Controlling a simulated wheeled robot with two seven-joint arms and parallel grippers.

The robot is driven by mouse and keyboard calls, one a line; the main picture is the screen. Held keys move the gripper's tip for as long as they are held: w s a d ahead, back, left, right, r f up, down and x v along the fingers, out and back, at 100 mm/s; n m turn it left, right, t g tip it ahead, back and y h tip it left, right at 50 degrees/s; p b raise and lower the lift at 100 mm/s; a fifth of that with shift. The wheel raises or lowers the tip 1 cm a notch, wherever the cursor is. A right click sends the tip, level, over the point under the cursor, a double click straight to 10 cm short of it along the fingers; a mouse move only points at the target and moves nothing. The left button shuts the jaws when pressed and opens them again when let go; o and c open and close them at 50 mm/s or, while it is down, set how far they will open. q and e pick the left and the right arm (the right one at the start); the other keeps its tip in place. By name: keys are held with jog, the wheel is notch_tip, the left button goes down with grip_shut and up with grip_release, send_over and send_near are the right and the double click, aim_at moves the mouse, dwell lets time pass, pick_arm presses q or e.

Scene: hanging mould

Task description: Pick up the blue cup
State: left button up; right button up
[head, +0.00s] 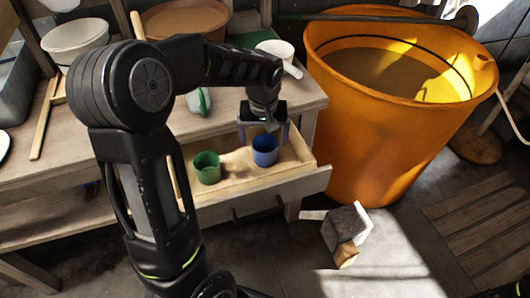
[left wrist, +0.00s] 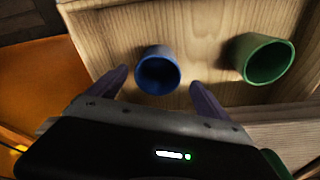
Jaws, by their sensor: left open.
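The blue cup (head: 265,151) stands upright in the open wooden drawer (head: 318,174), to the right of the green cup (head: 206,168) in the head view. My left gripper (head: 264,130) is just above the blue cup, pointing down. In the left wrist view my left gripper (left wrist: 158,92) is open, its two purple fingers apart. The blue cup (left wrist: 158,72) shows between and beyond the fingertips, with nothing held. The green cup (left wrist: 263,60) is to the right of the fingers there. My right gripper is not in view.
A large orange tub (head: 345,130) stands on the floor right of the drawer. The wooden bench top above the drawer carries a white bowl (head: 75,38), a brown basin (head: 185,20) and a white dipper (head: 278,52). A small block-like object (head: 345,230) lies on the floor.

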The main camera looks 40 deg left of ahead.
aim_at(265, 147)
pick_arm(q)
jog(key=f, duration=0.5)
jog(key=shift+w+a, duration=0.1)
jog(key=shift+w, duration=0.3)
jog(key=c, duration=1.6)
jog(key=shift+o, duration=0.2)
jog(key=shift+r, duration=0.1)
notch_tip(265, 147, up, 18)
jog(key=p, duration=0.1)
jog(key=shift+p, duration=0.35)
